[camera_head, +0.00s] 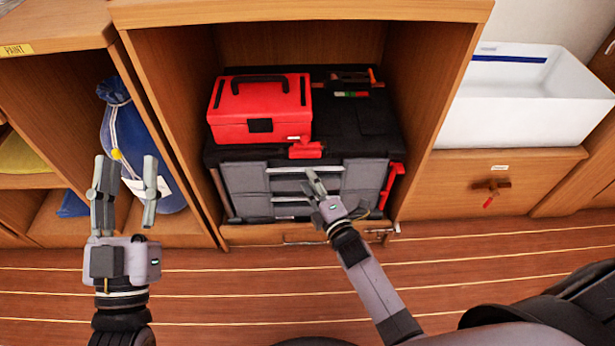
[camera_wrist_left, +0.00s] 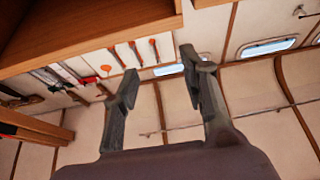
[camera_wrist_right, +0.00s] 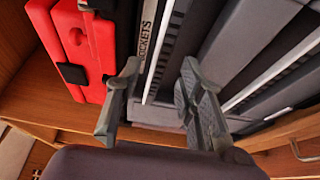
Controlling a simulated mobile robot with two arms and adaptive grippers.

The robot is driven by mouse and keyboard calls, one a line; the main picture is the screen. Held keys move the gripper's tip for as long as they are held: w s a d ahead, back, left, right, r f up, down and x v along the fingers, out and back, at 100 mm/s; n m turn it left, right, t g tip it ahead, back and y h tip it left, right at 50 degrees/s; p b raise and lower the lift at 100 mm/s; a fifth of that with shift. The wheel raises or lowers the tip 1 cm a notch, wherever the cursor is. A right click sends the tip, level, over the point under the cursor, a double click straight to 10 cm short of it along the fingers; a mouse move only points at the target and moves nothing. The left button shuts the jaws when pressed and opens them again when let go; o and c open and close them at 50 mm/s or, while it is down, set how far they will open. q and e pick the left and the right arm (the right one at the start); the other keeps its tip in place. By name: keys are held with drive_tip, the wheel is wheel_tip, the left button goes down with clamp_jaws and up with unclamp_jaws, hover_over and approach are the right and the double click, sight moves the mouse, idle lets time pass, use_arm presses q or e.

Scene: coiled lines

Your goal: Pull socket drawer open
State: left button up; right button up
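A black and grey tool chest (camera_head: 370,140) stands in the open wooden cabinet, with its grey drawer fronts facing me. The upper drawer (camera_head: 245,178) has a pale handle strip and looks shut. In the right wrist view a "SOCKETS" label (camera_wrist_right: 147,38) sits beside a pale handle strip (camera_wrist_right: 158,60). My right gripper (camera_head: 312,180) is open at the upper drawer's front. Its fingers (camera_wrist_right: 160,68) are on either side of the strip in that view; contact cannot be told. My left gripper (camera_head: 128,166) is open and empty, raised at the left; its fingers also show in the left wrist view (camera_wrist_left: 155,65).
A red toolbox (camera_head: 260,108) sits on the chest, with red latches nearby. Cabinet side walls (camera_head: 440,115) flank the chest. A blue bag (camera_head: 125,135) is at the left and a white bin (camera_head: 530,100) at the right. The striped floor (camera_head: 240,290) in front is clear.

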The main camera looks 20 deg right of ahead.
use_arm(q)
drive_tip(key=shift+s+r+t+h, duration=0.15)
drive_tip(key=shift+s+r+t, duration=0.45)
drive_tip(key=shift+r, duration=0.2)
drive_tip(key=shift+s+r+t+h, duration=0.15)
drive_tip(key=shift+s+r+t, duration=0.4)
drive_tip(key=shift+r, duration=0.25)
use_arm(e)
drive_tip(key=shift+w+a, duration=0.15)
drive_tip(key=shift+w, duration=1.3)
use_arm(q)
drive_tip(key=shift+w, duration=0.15)
use_arm(e)
drive_tip(key=shift+c, duration=0.2)
clamp_jaws()
